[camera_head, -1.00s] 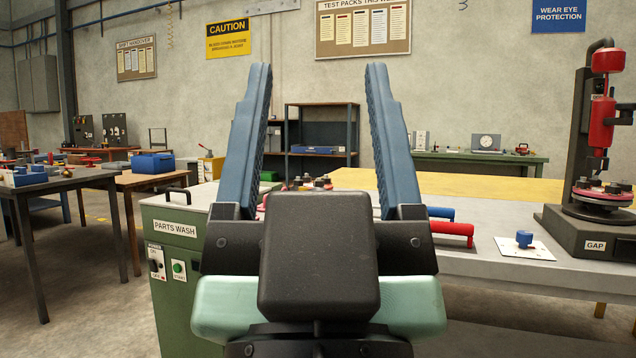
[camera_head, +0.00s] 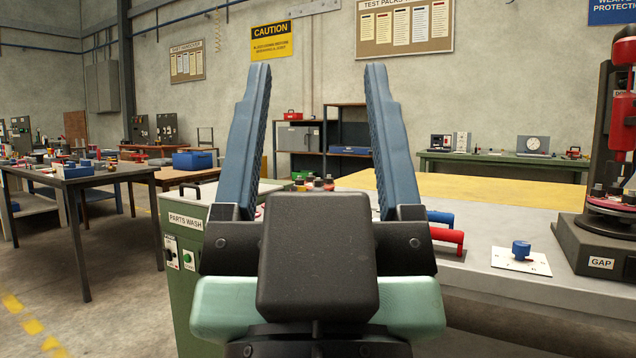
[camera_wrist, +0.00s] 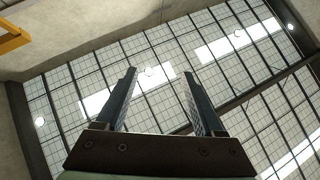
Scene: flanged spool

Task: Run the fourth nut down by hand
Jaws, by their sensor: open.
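My gripper (camera_head: 318,75) stands upright in the middle of the head view, its two blue fingers wide apart with nothing between them. In the wrist view my gripper (camera_wrist: 158,80) is also open and empty, pointing at the roof. A red flanged part with dark nut-like pieces (camera_head: 612,198) sits on the black GAP stand (camera_head: 601,263) at the right edge, partly cut off. More small dark and red pieces (camera_head: 318,184) lie on the bench behind my gripper, partly hidden. I cannot tell which piece is the fourth nut.
A grey workbench (camera_head: 480,280) with red (camera_head: 447,236) and blue handles and a blue knob on a white plate (camera_head: 521,256) is at right. The green PARTS WASH cabinet (camera_head: 190,300) stands left of my gripper. A cluttered table (camera_head: 85,180) is further left, with open floor between.

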